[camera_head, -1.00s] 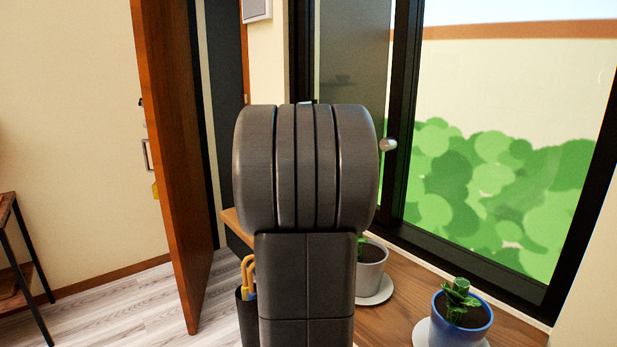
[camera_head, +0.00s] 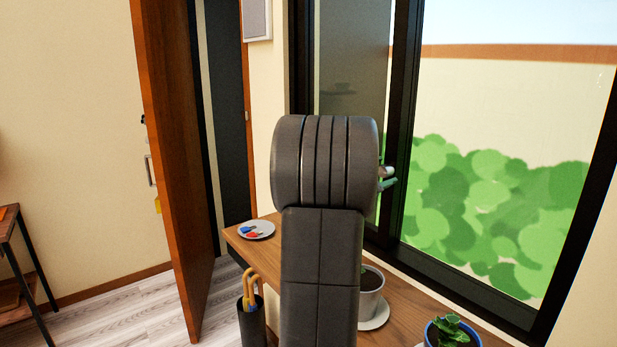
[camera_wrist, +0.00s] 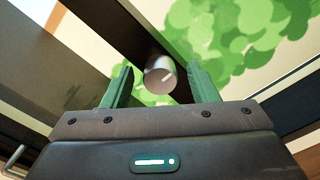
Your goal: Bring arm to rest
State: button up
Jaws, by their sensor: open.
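My gripper (camera_wrist: 159,76) is open, with a green finger at each side of the picture's middle in the wrist view. A round metallic knob (camera_wrist: 160,70) on the dark window frame shows between the fingers; I cannot tell whether they touch it. In the head view the knob (camera_head: 387,170) sits just right of my dark arm, with a green fingertip (camera_head: 389,184) below it. The rest of my gripper is hidden behind my arm there.
A wooden shelf (camera_head: 405,325) runs under the window (camera_head: 480,130). It bears a plate (camera_head: 268,232) with small red and blue items, a grey plant pot (camera_head: 370,300) and a blue pot (camera_head: 452,338). A dark holder (camera_head: 250,325) stands left of my arm. A wooden door (camera_head: 172,170) stands open.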

jog(key=shift+r+n+p, duration=0.15)
jog(key=shift+n+p, duration=0.85)
jog(key=shift+p, duration=1.7)
jog(key=shift+r+n+p, duration=0.1)
jog(key=shift+n+p, duration=0.9)
jog(key=shift+p, duration=1.65)
jog(key=b+v, duration=0.3)
jog(key=v, duration=0.7)
jog(key=shift+f, duration=0.25)
jog(key=shift+a, duration=0.1)
